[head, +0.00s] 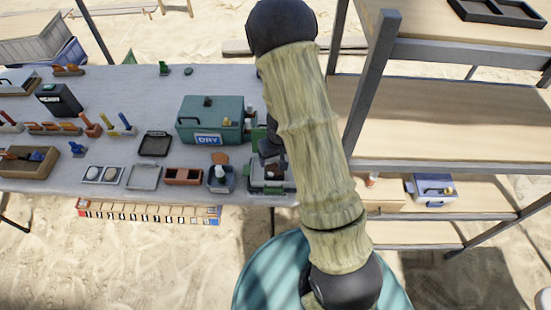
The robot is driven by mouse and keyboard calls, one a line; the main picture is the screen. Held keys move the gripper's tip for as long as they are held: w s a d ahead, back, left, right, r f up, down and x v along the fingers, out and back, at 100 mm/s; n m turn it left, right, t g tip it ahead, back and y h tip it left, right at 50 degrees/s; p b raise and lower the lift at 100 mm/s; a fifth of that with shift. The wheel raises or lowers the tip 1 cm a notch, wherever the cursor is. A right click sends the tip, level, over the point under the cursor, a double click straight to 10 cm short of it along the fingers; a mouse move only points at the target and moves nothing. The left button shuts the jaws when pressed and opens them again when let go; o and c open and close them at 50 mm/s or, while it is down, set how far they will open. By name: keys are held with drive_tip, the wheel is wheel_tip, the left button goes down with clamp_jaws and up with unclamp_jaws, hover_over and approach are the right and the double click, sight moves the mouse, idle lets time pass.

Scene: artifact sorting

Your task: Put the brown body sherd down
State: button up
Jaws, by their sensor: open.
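My gripper (268,154) hangs over the right end of the grey table, partly hidden behind my arm. Its jaws are open. Just below it stands a grey-green device (258,187) with a dark brown piece (273,171) on top, which looks like the brown body sherd. The piece is small and partly covered; I cannot tell whether the fingers still touch it. Another reddish-brown piece (220,158) shows behind a blue container (221,181) to the left.
A green box marked DRY (208,122) stands behind the blue container. Left of that container are a reddish-brown tray (183,177), a grey tray (143,178) and a black tray (155,144). Wooden shelves (440,100) with metal posts stand close on the right.

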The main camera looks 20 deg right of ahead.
drive_tip(key=r, duration=0.1)
drive_tip(key=r+p, duration=0.1)
drive_tip(key=r, duration=0.3)
drive_tip(key=shift+s+r, duration=0.1)
drive_tip(key=shift+s, duration=0.3)
drive_tip(key=s+r+m, duration=0.1)
drive_tip(key=s+r, duration=1.1)
drive_tip(key=r, duration=0.4)
drive_tip(key=shift+s+a+t, duration=0.25)
drive_tip(key=shift+a+t, duration=0.1)
drive_tip(key=shift+t, duration=0.05)
drive_tip(key=shift+c, duration=0.5)
